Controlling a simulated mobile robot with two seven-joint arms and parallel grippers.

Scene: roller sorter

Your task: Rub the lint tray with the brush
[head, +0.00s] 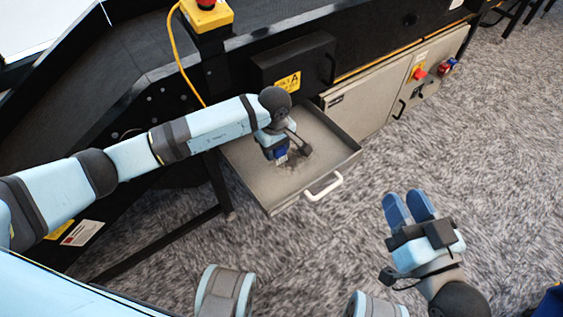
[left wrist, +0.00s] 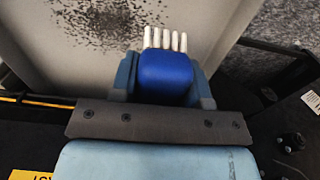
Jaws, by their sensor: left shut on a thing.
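The lint tray (head: 258,190) is a grey pulled-out drawer with a white handle at its front. A dark patch of lint (head: 300,160) lies on its floor, and the lint also shows up and left of the brush in the left wrist view (left wrist: 112,22). My left gripper (head: 275,147) is over the tray and shut on the brush (left wrist: 165,72), a blue block with white bristles. The bristles point at the tray floor beside the lint; I cannot tell whether they touch it. My right gripper (head: 409,205) is off to the right above the carpet, with nothing visible in it.
The dark sorter frame (head: 130,90) stands behind and left of the tray. A black box with a yellow warning label (head: 288,82) is just above the tray. A grey cabinet (head: 370,98) with a red switch (head: 419,73) is to the right. Carpet (head: 480,150) lies clear at the right.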

